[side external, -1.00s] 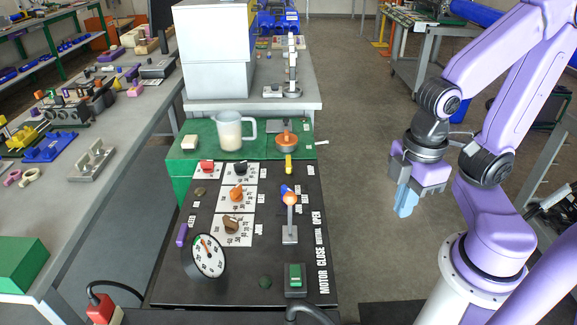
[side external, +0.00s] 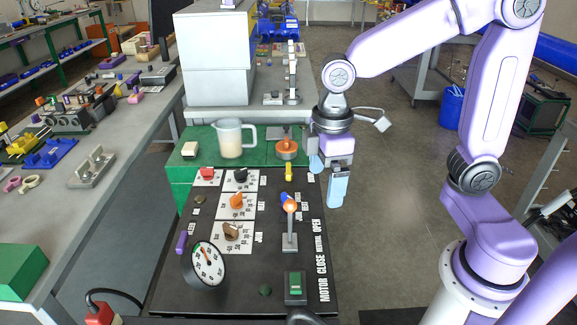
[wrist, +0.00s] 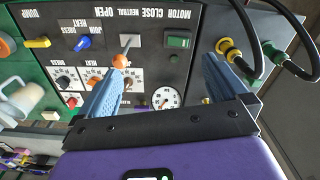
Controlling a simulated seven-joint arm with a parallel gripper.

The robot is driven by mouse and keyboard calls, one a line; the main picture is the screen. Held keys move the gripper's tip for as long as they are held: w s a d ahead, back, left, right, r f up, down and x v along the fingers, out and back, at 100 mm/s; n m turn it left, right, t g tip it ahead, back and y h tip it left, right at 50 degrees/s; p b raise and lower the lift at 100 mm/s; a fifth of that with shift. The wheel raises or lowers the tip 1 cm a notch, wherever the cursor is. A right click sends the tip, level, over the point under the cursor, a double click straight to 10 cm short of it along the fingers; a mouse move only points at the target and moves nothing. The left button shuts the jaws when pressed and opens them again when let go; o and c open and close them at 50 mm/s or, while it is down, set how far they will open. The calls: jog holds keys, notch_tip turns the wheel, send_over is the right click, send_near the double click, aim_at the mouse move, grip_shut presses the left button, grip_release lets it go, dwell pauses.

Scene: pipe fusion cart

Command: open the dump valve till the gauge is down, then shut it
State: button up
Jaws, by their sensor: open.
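The yellow lever (side external: 288,172), apparently the dump valve, sits at the panel's far edge. It also shows at the upper left of the wrist view (wrist: 37,43), near a label that seems to read DUMP. The round white gauge (side external: 208,263) stands at the panel's near left; its reddish needle points up and left, and its figures are too small to read. It shows between my fingers in the wrist view (wrist: 167,98).
An orange-knobbed upright lever (side external: 290,205) and a blue knob (side external: 285,197) stand on the black panel. An orange disc (side external: 287,147) and a jug (side external: 231,138) stand on the green surface beyond. A green button box (side external: 295,286) is near. Right of the panel is open floor.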

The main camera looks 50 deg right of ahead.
jog(key=w, duration=1.1)
jog(key=m, duration=0.3)
send_over(289, 168)
notch_tip(289, 168, down, 7)
notch_tip(289, 168, down, 16)
jog(key=shift+f, duration=0.25)
jog(key=c, duration=1)
